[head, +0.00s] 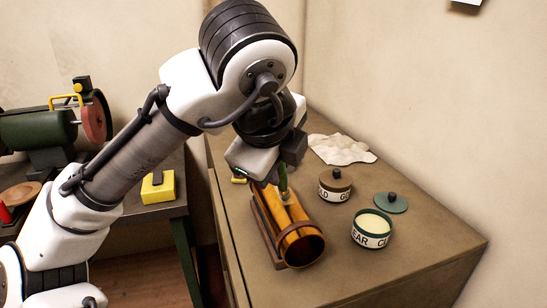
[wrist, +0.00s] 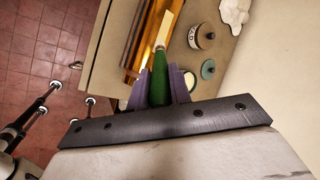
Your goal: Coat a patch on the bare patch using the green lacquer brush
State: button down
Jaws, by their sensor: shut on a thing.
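My gripper (head: 281,168) is shut on the green lacquer brush (head: 284,186), above the back part of the brass tube (head: 302,246). In the wrist view the green handle (wrist: 158,88) sits between the two purple fingers, with its pale bristles pointing away over the tube (wrist: 143,42). The tube lies in a brown cradle (head: 262,222) on the bench, open end toward the front. A pale area shows on top of the tube by the brush; I cannot tell bare patch from bristles, nor whether the bristles touch. An open pot of pale lacquer (head: 372,232) stands right of the tube.
A lidded pot (head: 335,186) labelled "GOLD" in part stands behind the open pot. A green lid (head: 391,202) lies beside them. A crumpled white cloth (head: 341,149) is at the back by the wall. The bench's front right (head: 410,265) is clear. A grinder (head: 45,128) stands on the left table.

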jog(key=shift+s+d+r+p, duration=0.1)
jog(key=shift+s+d+p, duration=0.1)
jog(key=shift+s, duration=0.4)
jog(key=shift+s+d+p, duration=0.2)
jog(key=shift+s, duration=0.35)
jog(key=w+a+p, duration=0.2)
jog(key=w+a, duration=0.1)
jog(key=w, duration=0.6)
jog(key=shift+w, duration=0.1)
jog(key=shift+r+p, duration=1.7)
jog(key=shift+r, duration=1.25)
